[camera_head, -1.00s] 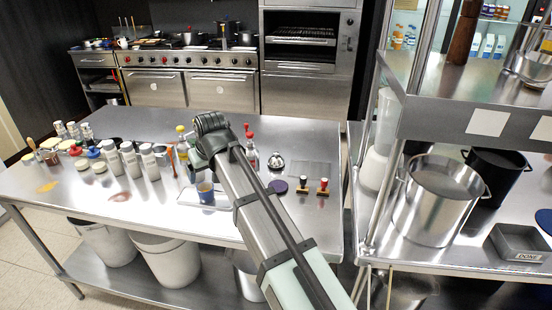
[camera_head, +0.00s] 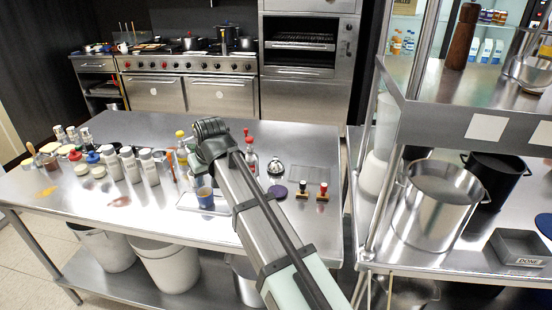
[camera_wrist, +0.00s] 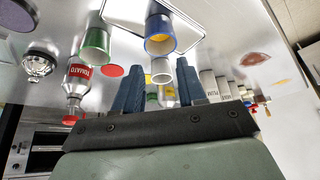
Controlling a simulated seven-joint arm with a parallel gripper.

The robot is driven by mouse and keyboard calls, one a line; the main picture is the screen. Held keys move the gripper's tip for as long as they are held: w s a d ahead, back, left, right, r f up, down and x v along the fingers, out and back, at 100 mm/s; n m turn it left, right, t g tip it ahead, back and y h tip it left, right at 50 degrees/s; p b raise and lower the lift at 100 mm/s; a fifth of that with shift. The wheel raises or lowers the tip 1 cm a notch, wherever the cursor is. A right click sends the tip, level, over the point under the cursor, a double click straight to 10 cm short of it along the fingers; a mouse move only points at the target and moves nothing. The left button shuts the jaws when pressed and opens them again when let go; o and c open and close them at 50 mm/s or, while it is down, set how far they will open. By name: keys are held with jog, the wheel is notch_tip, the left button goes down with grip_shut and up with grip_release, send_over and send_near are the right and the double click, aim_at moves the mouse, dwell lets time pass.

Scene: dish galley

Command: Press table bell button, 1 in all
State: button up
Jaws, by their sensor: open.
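The table bell (camera_head: 276,169) is a small shiny silver dome on a dark base, on the steel table right of my arm. It also shows at the left edge of the wrist view (camera_wrist: 38,66). My gripper (camera_wrist: 162,82) is open, with its two dark blue fingers apart in the wrist view. In the head view it is mostly hidden behind my arm, to the left of the bell and apart from it. Nothing is seen held between the fingers; cups and bottles show beyond them.
A red-capped tomato bottle (camera_wrist: 78,82) stands between my gripper and the bell. A blue cup (camera_head: 205,197) is near the front. A purple disc (camera_head: 277,191) and two wooden-based stamps (camera_head: 312,193) lie before the bell. Several jars (camera_head: 130,165) crowd the left; a shelf stands right.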

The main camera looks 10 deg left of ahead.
grip_shut()
dwell(1.0)
